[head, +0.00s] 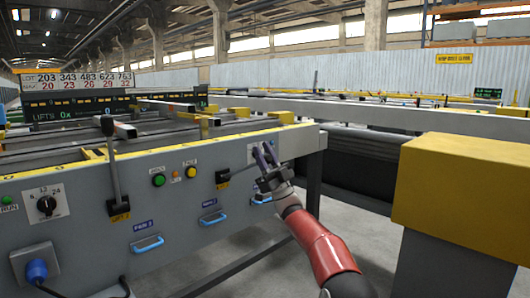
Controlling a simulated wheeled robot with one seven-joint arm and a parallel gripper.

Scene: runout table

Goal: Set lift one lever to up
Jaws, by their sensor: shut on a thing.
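The lift one lever (236,171) comes out of a black slotted plate on the grey control panel, with a small yellow label below that is hard to read. Its shaft leans to the right, closer to level than upright, and its end is hidden by my gripper (264,156). My gripper is shut on the lever's outer end, to the right of the plate. A second lever (113,170) further left, labelled as lift 2, stands nearly upright with a black knob on top.
Green (158,180) and yellow (191,172) buttons sit between the levers. Blue drawer handles (148,244) line the panel below. A yellow-topped grey block (465,190) stands close on the right. A rotary knob (46,205) and blue plug (37,270) are at left.

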